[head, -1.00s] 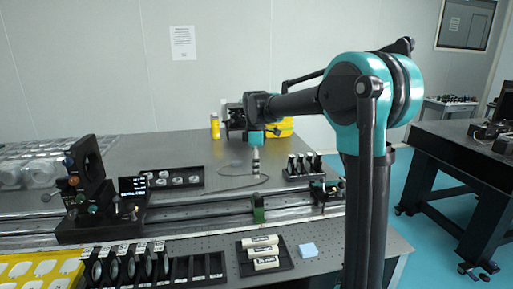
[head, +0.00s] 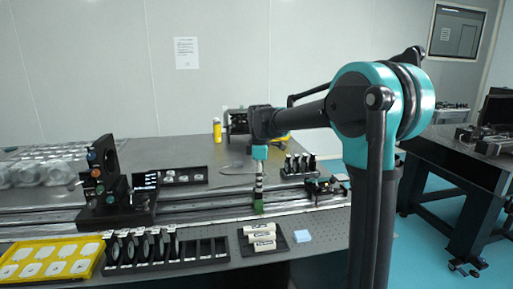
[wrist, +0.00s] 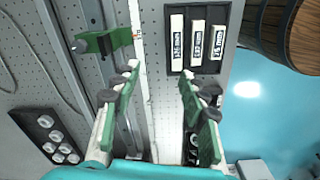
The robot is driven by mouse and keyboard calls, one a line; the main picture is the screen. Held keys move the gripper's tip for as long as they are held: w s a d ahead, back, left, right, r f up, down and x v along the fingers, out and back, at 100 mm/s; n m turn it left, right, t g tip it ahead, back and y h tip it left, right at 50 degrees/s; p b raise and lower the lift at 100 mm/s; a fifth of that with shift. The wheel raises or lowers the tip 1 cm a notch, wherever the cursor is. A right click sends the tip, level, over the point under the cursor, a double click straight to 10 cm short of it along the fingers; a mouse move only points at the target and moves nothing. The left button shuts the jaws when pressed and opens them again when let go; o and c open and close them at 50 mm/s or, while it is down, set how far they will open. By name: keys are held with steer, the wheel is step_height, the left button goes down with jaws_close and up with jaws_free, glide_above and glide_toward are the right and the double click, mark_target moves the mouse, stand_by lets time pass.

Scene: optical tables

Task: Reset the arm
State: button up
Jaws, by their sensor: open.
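My arm reaches left over the optical table in the head view, and its teal end with my gripper (head: 259,176) hangs down above the rail (head: 205,214). In the wrist view my gripper (wrist: 160,92) shows two green fingers with dark pads, spread wide apart. Nothing is between them except the rail edge and perforated tabletop seen below. A green carrier (wrist: 105,40) on the rail lies beyond the left finger. In the head view the same carrier (head: 257,207) sits just below the gripper; the gap between them is hard to judge.
A slotted lens rack (head: 170,251) and yellow tray (head: 45,262) stand to the left. Black posts (head: 300,164) stand right of the gripper. Another table (head: 455,155) is at the right.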

steer(key=s+d+f+m+t, duration=0.2)
steer(key=s+d+f+m, duration=0.6)
steer(key=s, duration=0.4)
steer(key=s+d+f+m+t, duration=0.2)
steer(key=s+d+f+m, duration=0.7)
steer(key=s, duration=0.4)
steer(key=shift+d+f, duration=0.45)
steer(key=shift+f, duration=0.1)
